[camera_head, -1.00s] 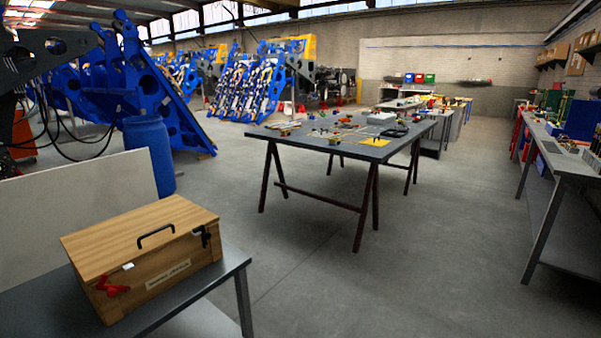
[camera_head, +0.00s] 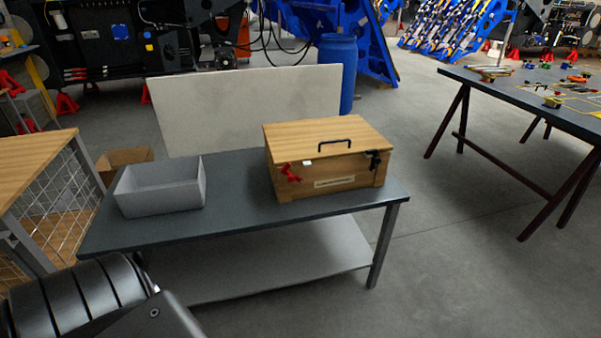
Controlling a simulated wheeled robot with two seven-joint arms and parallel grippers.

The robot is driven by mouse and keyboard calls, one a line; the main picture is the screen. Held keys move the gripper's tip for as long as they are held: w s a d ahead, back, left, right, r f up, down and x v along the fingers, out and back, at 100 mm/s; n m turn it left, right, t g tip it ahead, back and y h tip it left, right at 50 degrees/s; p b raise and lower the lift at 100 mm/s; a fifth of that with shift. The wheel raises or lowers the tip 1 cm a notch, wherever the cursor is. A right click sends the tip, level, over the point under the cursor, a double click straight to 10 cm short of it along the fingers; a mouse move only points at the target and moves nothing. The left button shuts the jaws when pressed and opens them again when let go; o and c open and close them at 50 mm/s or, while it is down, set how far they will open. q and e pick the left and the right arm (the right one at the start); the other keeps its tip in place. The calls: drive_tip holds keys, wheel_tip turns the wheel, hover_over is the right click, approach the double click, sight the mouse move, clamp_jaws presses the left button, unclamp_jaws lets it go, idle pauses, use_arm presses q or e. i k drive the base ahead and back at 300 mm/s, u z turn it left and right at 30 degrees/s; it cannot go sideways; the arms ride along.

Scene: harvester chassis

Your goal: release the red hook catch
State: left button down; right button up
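A wooden box (camera_head: 330,158) with a black lid handle (camera_head: 334,146) sits on the right part of a dark table. Its lid looks closed. The red hook catch (camera_head: 290,172) is on the left of the box's front face, just below the lid edge. A black latch (camera_head: 374,160) is on the right of the same face. Whether the red catch is hooked is too small to tell. A dark ribbed part of my own arm shows at the lower left. Neither gripper is in view.
A grey open bin (camera_head: 160,187) stands on the left of the table (camera_head: 240,212), with bare tabletop between it and the box. A pale panel (camera_head: 245,108) stands behind. A wood-topped mesh unit (camera_head: 40,165) is at left and another table (camera_head: 540,95) at right.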

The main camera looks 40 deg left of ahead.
sight(292, 178)
drive_tip(key=z, duration=2.05)
drive_tip(key=k, duration=1.35)
drive_tip(key=u, duration=1.45)
